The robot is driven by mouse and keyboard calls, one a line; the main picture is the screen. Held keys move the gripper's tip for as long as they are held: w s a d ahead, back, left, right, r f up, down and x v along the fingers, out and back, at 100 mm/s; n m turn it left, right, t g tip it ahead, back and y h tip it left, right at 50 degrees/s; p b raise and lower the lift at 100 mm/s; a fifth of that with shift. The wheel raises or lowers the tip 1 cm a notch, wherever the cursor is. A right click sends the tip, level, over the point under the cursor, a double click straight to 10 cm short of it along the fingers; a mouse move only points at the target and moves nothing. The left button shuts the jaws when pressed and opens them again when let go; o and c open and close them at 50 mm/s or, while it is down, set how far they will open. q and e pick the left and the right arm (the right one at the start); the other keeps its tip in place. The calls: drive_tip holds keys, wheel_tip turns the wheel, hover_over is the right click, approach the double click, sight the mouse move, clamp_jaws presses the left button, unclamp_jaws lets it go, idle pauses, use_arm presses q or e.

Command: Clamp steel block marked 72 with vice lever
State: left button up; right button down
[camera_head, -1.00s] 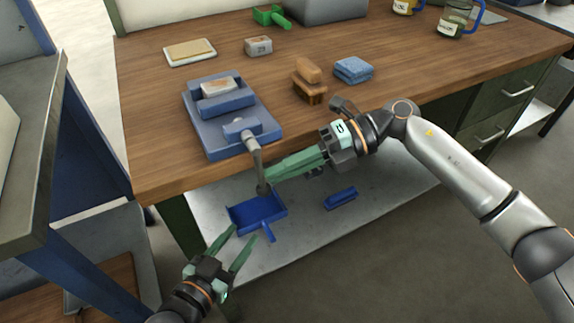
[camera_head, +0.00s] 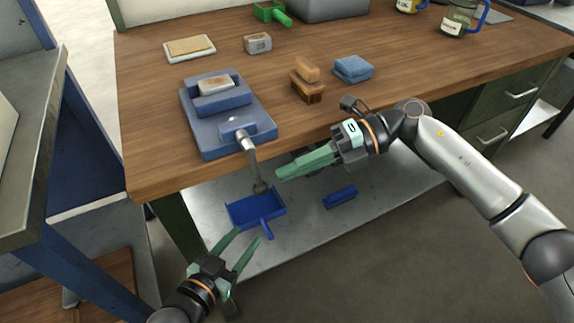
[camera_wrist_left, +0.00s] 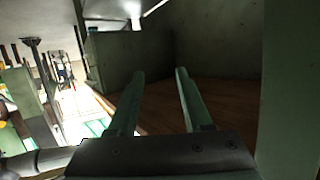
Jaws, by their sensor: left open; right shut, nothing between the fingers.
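The blue-grey vice (camera_head: 236,141) stands on the wooden bench near its front edge. A pale, brown-stained steel block (camera_head: 215,86) sits between its jaws; I cannot read a mark on it or tell how tightly it is held. The vice lever (camera_head: 250,160) hangs down over the front edge, its dark end low. My right gripper (camera_head: 278,175) is shut and empty, just right of the lever's lower end, with a small gap showing. My left gripper (camera_head: 248,236) is open and empty, low in front of the lower shelf; its fingers also show in the left wrist view (camera_wrist_left: 158,73).
A second steel block (camera_head: 258,43) lies behind the vice. A tan pad on a tray (camera_head: 190,49), a brush (camera_head: 308,84) and folded blue cloths (camera_head: 353,69) lie on the bench. A blue dustpan (camera_head: 256,209) and blue brush (camera_head: 341,197) lie on the lower shelf.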

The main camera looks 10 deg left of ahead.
use_arm(q)
drive_tip(key=shift+s+d+f, duration=0.15)
drive_tip(key=shift+d+f, duration=0.1)
drive_tip(key=shift+f, duration=0.3)
use_arm(e)
drive_tip(key=w+d+r, duration=0.1)
drive_tip(key=w+d, duration=0.3)
drive_tip(key=d, duration=0.6)
drive_tip(key=shift+w, duration=0.4)
use_arm(q)
drive_tip(key=shift+w+r, duration=0.2)
drive_tip(key=shift+r, duration=0.05)
use_arm(e)
drive_tip(key=shift+d, duration=0.1)
use_arm(q)
drive_tip(key=shift+d, duration=0.15)
